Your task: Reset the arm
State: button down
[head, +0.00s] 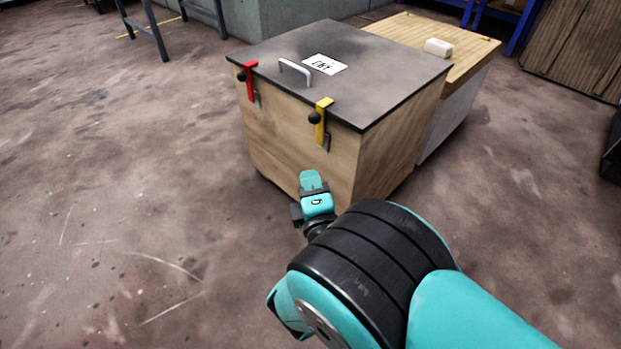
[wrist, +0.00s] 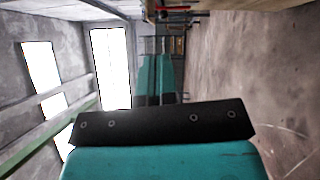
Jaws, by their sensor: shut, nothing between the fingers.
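My gripper (head: 310,181) is in the lower middle of the head view, in front of a wooden box (head: 300,137) with a dark lid. It is shut and empty. In the wrist view my gripper (wrist: 155,75) shows as teal fingers close together, beyond a dark bracket. My teal and black arm reaches in from the lower right of the head view. I cannot tell the exact gap between my gripper and the box front.
The box lid (head: 390,65) is down, with a metal handle (head: 295,70) and a label (head: 325,64). A red latch (head: 249,80) and a yellow latch (head: 321,120) are on its front. A wooden-topped unit (head: 465,50) holding a white block (head: 438,47) adjoins it. Floor at left is clear.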

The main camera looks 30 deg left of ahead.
dwell(0.4)
jog(key=w+d+r+m+t+h, duration=0.1)
jog(key=w+d+r+m+h, duration=0.75)
jog(key=w+d+m, duration=0.35)
jog(key=d+r+m+g+h+p, duration=0.1)
jog(key=d+r+m+g+h, duration=0.2)
jog(key=d, duration=0.5)
jog(key=d+r+m+g+h+p, duration=0.1)
jog(key=d+r+m+g, duration=0.25)
jog(key=d, duration=0.45)
jog(key=s+d+r+m+g+y+p, duration=0.15)
jog(key=s+d+r+g, duration=0.3)
jog(key=s, duration=0.75)
jog(key=s+d+r+m+g+y, duration=0.1)
jog(key=s+d+r+g+y, duration=0.15)
jog(key=s+d+r, duration=0.65)
jog(key=s+a+r+p, duration=0.1)
jog(key=r+p, duration=1.6)
jog(key=p, duration=0.2)
jog(key=s+a+r+g+p, duration=0.1)
jog(key=s+a+r+p, duration=0.1)
jog(key=r+p, duration=1.5)
jog(key=shift+s+a+p, duration=0.2)
jog(key=shift+p, duration=0.7)
jog(key=shift+h, duration=0.25)
